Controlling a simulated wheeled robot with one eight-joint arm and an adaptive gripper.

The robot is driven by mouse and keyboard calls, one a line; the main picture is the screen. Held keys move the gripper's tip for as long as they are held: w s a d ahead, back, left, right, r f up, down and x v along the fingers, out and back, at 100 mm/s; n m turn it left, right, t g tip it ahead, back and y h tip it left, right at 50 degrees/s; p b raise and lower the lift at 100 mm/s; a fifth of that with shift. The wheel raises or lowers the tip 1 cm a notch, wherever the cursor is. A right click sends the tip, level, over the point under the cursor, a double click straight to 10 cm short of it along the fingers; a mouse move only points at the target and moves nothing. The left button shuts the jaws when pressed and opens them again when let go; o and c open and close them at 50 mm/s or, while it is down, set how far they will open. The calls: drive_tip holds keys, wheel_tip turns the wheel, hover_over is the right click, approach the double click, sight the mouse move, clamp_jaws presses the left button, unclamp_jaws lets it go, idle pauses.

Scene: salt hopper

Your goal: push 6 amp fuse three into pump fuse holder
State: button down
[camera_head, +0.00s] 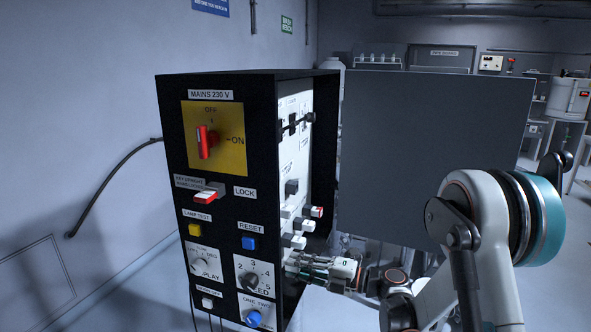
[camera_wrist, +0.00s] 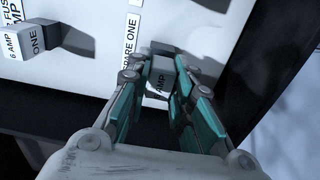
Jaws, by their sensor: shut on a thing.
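My gripper (camera_head: 300,263) is at the lower part of the white panel inside the open black cabinet. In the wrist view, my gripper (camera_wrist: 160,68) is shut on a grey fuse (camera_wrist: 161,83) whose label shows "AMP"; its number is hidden. The fuse is close to the panel beside a "SPARE ONE" label (camera_wrist: 131,36). I cannot tell whether it is seated. Another fuse marked "6 AMP ONE" (camera_wrist: 33,45) stands at the upper left of the wrist view. The pump fuse holder cannot be made out by its label.
Several fuse blocks (camera_head: 293,241) stick out of the panel above my gripper. The cabinet's black front (camera_head: 222,130) carries switches and knobs at the left. The open grey door (camera_head: 430,150) stands at the right, behind my arm.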

drive_tip(key=shift+b+v, duration=0.4)
drive_tip(key=shift+v, duration=1.5)
